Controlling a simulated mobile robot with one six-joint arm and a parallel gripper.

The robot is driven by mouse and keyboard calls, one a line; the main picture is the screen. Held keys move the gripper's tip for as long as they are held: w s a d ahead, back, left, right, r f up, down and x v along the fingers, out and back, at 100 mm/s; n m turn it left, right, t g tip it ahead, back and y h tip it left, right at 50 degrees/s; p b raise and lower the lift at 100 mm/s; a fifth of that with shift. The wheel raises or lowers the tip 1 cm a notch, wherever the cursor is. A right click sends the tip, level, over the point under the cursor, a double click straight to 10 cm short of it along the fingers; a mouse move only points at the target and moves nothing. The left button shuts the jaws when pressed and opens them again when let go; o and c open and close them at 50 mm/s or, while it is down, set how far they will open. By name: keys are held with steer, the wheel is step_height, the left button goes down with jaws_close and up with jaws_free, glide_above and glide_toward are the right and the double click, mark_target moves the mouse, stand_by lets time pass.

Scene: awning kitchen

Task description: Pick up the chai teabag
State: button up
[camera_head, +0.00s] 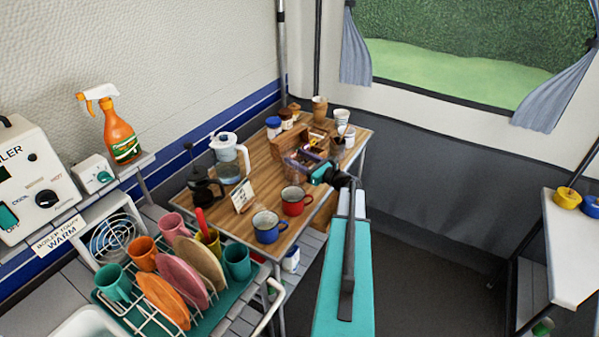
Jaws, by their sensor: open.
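A wooden box with compartments (289,150) stands on the wooden table (262,190) and holds small dark and light items. They are too small for me to tell which is the chai teabag.
Red (294,200) and blue (268,226) mugs stand at the table's front. A small sign (243,196), a French press (204,187) and a water jug (229,155) are left of the box. Jars (274,127) and cups (341,117) crowd the back.

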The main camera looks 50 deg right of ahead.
steer(key=shift+f, duration=0.15)
jaws_close()
stand_by(0.4)
step_height(320, 180, up, 10)
steer(key=p, duration=0.4)
stand_by(0.4)
stand_by(0.4)
steer(key=o, duration=0.8)
jaws_free()
steer(key=shift+c, duration=0.2)
